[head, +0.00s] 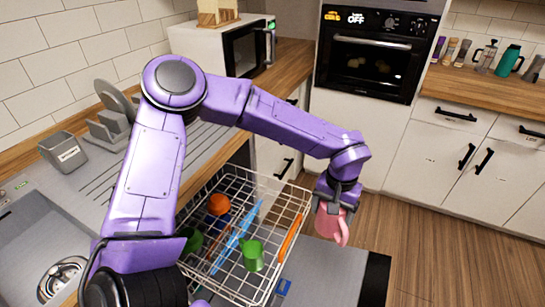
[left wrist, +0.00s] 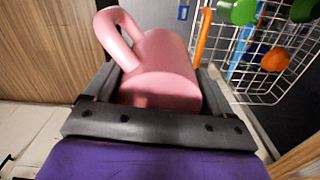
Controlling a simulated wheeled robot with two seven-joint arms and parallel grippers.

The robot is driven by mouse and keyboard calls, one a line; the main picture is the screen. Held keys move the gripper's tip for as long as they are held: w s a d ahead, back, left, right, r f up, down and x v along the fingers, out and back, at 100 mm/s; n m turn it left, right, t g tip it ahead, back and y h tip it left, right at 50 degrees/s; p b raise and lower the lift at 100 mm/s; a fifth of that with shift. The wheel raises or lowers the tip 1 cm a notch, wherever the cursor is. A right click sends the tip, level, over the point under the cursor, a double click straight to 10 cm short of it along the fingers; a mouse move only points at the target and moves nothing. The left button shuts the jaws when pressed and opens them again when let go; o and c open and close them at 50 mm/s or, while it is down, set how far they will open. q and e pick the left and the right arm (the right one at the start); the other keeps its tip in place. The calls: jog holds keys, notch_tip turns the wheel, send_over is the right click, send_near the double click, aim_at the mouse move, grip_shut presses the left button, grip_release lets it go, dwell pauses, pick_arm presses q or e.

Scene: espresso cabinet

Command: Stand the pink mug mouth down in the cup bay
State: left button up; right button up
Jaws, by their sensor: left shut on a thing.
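The pink mug (head: 330,224) hangs below my left gripper (head: 336,200) in the head view, beside the right edge of the wire rack. My left gripper is shut on the mug. In the left wrist view the pink mug (left wrist: 160,75) lies between the two fingers, its looped handle toward the upper left. I cannot tell which way its mouth faces. The wire rack (head: 303,204) is pulled out and holds several items, and it shows at upper right in the wrist view (left wrist: 262,99). I cannot make out which part is the cup bay. My right gripper is out of view.
In the rack are a green cup (head: 252,256), an orange item (head: 219,204), an orange utensil (head: 290,238) and blue utensils (head: 237,238). The sink (head: 35,235) and drainboard are left. A microwave (head: 225,47) and oven (head: 375,50) stand behind. Open floor lies right.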

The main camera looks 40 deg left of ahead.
pick_arm(q)
jog(key=w+a+f+m+b, duration=0.3)
jog(key=a+f+m+b, duration=0.7)
jog(key=a+m, duration=0.3)
jog(key=w+a+f+m+b, duration=0.3)
jog(key=a+f+m+b, duration=0.7)
jog(key=a+m, duration=0.3)
notch_tip(320, 180, down, 10)
jog(key=b, duration=0.6)
jog(key=shift+w+b, duration=0.15)
jog(key=shift+b, duration=0.2)
jog(key=shift+f+b, duration=0.35)
jog(key=shift+f, duration=0.05)
jog(key=o, duration=1.1)
notch_tip(320, 180, up, 11)
jog(key=p, duration=0.2)
jog(key=shift+f, duration=0.15)
